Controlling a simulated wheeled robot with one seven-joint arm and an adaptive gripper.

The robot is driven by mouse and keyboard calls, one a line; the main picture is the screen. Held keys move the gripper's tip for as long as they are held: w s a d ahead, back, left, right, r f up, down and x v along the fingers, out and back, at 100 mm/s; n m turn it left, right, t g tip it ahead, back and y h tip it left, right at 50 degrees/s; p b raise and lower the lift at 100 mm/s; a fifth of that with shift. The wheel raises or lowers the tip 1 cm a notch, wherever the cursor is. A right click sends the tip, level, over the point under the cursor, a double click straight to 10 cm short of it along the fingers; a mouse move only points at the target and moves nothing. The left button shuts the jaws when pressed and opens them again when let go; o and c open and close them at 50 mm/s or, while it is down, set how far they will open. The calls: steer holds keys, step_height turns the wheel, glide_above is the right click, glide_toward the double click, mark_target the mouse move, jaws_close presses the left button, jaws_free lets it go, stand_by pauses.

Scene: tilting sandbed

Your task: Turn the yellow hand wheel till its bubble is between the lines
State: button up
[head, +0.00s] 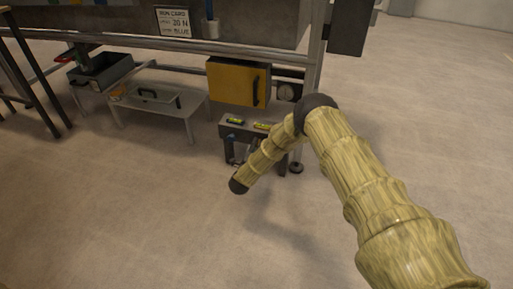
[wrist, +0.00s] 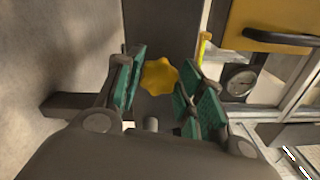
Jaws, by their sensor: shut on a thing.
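The yellow hand wheel (wrist: 159,76) is a lobed knob in the middle of the wrist view. My gripper (wrist: 157,82) has its green-padded fingers on both sides of the wheel and is shut on it. In the head view my arm hides the wheel and the gripper. Two yellow-green bubble levels, a left one (head: 235,121) and a right one (head: 263,126), lie on top of a dark block (head: 237,131) under the sandbed. The bubbles are too small to place against their lines.
A yellow box (head: 236,82) with a black handle hangs above the block, with a round gauge (head: 288,92) beside it. A low grey table (head: 185,103) stands to the left. A run card (head: 173,21) is on the sandbed's side. The floor in front is clear.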

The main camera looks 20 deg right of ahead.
steer(key=o, duration=1)
steer(key=shift+a, duration=0.1)
steer(key=v, duration=1.2)
